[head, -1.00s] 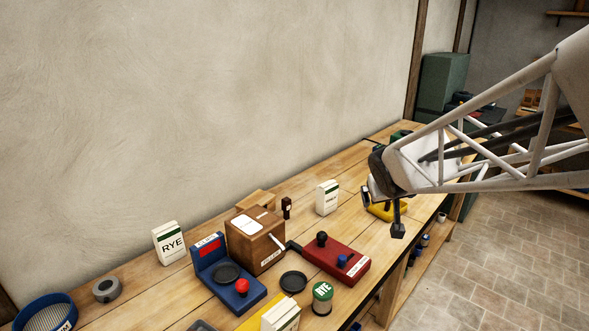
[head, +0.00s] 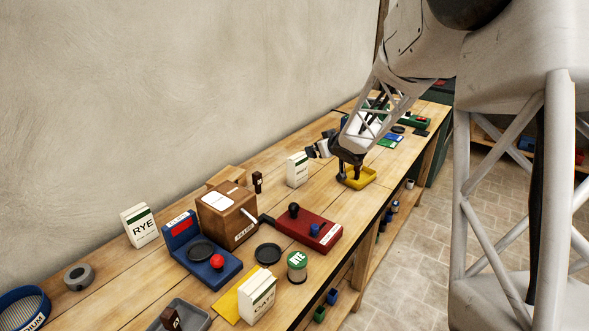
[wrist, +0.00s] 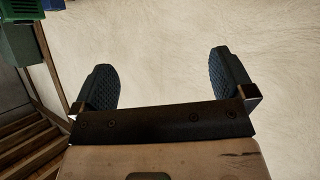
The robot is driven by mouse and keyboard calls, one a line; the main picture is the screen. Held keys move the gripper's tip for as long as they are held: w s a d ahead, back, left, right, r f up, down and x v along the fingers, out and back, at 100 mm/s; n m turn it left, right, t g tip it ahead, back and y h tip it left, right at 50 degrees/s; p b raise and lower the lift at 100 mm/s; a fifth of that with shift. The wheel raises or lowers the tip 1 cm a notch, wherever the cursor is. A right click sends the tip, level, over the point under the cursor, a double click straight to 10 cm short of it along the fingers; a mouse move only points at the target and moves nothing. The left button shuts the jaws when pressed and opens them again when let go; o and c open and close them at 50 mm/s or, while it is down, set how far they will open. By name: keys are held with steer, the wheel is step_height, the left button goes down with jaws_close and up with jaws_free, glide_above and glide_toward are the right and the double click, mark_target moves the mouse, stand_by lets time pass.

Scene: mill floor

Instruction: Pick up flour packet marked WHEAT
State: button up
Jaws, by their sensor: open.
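Several white packets stand upright on the wooden bench in the head view. One packet (head: 297,169) stands near the back by the wall, just left of and below my gripper; its lettering is too small to read. A packet marked RYE (head: 139,226) stands at the left. A third packet (head: 257,297), its word not clearly legible, stands at the front. My gripper (head: 318,143) is above the bench, close to the first packet and apart from it. In the wrist view my gripper (wrist: 163,75) is open and empty, facing the bare wall. No packet shows there.
Some bare bench (head: 260,173) lies left of the first packet.

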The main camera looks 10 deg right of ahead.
mark_target(303, 162)
steer(key=w+f+y, duration=0.1)
steer(key=w+f, duration=0.1)
steer(key=f, duration=0.1)
steer(key=w+a+f+n+y, duration=0.1)
steer(key=w+f+y, duration=0.1)
steer(key=w+f+n+g+y, duration=0.1)
steer(key=w+f, duration=0.1)
steer(key=f, duration=0.1)
steer(key=shift+a+f, duration=0.3)
steer(key=shift+a, duration=0.1)
steer(key=shift+w+a+f+n+y, duration=0.15)
steer(key=shift+f+n+y, duration=0.15)
steer(key=shift+f+y, duration=0.3)
steer(key=shift+g, duration=0.3)
steer(key=shift+x, duration=1.2)
steer(key=shift+w+a, duration=0.1)
steer(key=shift+w, duration=0.05)
steer(key=shift+x, duration=2.45)
